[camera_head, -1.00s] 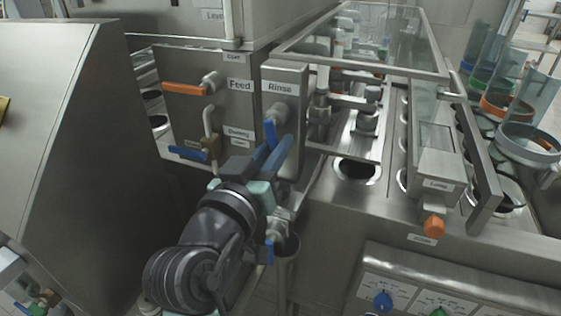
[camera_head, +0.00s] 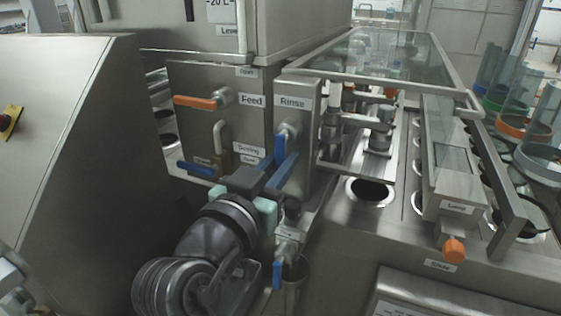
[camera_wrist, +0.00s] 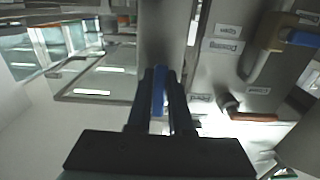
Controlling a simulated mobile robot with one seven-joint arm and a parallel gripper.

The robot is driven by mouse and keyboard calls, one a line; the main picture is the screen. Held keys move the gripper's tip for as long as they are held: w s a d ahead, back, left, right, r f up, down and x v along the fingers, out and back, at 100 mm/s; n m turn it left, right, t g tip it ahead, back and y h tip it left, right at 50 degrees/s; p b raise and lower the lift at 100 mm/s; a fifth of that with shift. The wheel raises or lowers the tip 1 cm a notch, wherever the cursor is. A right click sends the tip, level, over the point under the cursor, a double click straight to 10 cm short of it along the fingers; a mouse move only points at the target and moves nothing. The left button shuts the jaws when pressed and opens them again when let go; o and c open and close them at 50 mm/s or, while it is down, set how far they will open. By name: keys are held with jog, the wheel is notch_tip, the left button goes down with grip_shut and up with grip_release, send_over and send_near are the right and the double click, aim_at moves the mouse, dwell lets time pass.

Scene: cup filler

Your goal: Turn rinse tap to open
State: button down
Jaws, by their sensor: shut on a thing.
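The rinse tap (camera_head: 290,133) sits on the steel panel under the label "Rinse" (camera_head: 293,103). Its blue lever (camera_head: 279,147) hangs downward from the valve body. My gripper (camera_head: 277,163) is at the lower part of this lever, with one finger on each side. In the wrist view the blue lever (camera_wrist: 158,88) shows between the two dark fingers of my gripper (camera_wrist: 160,98), which are shut on it.
Left of the rinse tap are the feed tap with an orange lever (camera_head: 195,102) and the dosing tap with a blue lever (camera_head: 196,169). Another small blue-handled tap (camera_head: 277,274) is below my gripper. A glass-covered filling line (camera_head: 375,55) stands to the right.

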jog(key=c, duration=0.8)
grip_release()
jog(key=v, duration=1.3)
jog(key=shift+b, duration=0.3)
jog(key=shift+r, duration=0.1)
